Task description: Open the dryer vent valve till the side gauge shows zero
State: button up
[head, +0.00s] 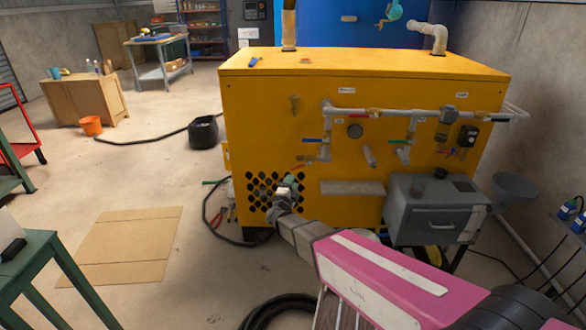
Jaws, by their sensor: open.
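A yellow cabinet (250,110) carries pipework with several coloured lever valves: a blue lever (312,140), a red lever (375,112), a green lever (400,141) and a lower red lever (447,152). I cannot tell which one is the dryer vent valve. A small dark round face (355,131) on the cabinet may be the side gauge; its reading is too small to see. My gripper (287,183) is open in front of the dark perforated grille at the cabinet's lower left, below the left pipe end. Its fingertips are small, and contact with anything cannot be made out.
A grey box (436,210) on a stand projects at the cabinet's lower right, close to my arm. A black hose (278,312) lies coiled in front. A black bucket (203,132) stands left of the cabinet. The floor around the cardboard sheet (122,245) is mostly clear.

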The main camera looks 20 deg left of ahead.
aim_at(296, 168)
jog(key=shift+n+g+h, duration=0.5)
jog(key=shift+n+g, duration=0.3)
jog(key=w, duration=0.3)
jog(key=w+r, duration=0.1)
jog(key=w, duration=0.2)
jog(key=w+r, duration=0.1)
jog(key=w, duration=0.2)
jog(key=shift+w+a, duration=0.1)
grip_shut()
